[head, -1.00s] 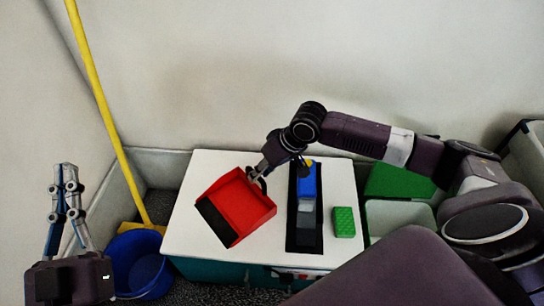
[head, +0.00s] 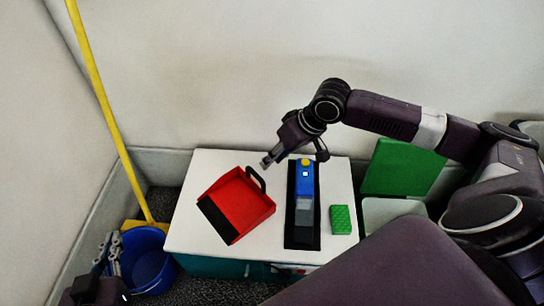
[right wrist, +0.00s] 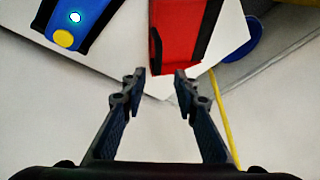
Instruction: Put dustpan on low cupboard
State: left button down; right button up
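The red dustpan (head: 238,205) with a black lip lies flat on the white top of the low cupboard (head: 182,235). Its black handle (head: 257,180) points to the upper right. My right gripper (head: 267,163) is just behind the handle, apart from it. In the right wrist view the right gripper (right wrist: 156,75) is open and empty, with the dustpan (right wrist: 180,35) just beyond its fingertips. My left gripper (head: 106,246) is low at the left edge of the head view, partly cut off, beside the bucket; its finger gap is hard to see.
A blue and grey device (head: 304,190) on a black mat and a green sponge (head: 340,220) share the cupboard top. A blue bucket (head: 145,262) and yellow-handled broom (head: 103,105) stand left. A green lid (head: 400,168) and bin are right.

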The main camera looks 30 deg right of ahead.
jog(key=s+a+n+t+y, duration=0.2)
jog(key=a, duration=0.8)
jog(key=s+a+n+t+y, duration=0.1)
jog(key=s+a+n+t, duration=0.1)
jog(key=a, duration=0.8)
jog(key=s+d+r+m+t+h, duration=0.2)
jog(key=d+r+m+t+h, duration=0.1)
jog(key=d, duration=0.5)
jog(key=shift+s+r+t+h, duration=0.35)
jog(key=shift+r+t+h, duration=0.05)
jog(key=shift+r+t, duration=0.45)
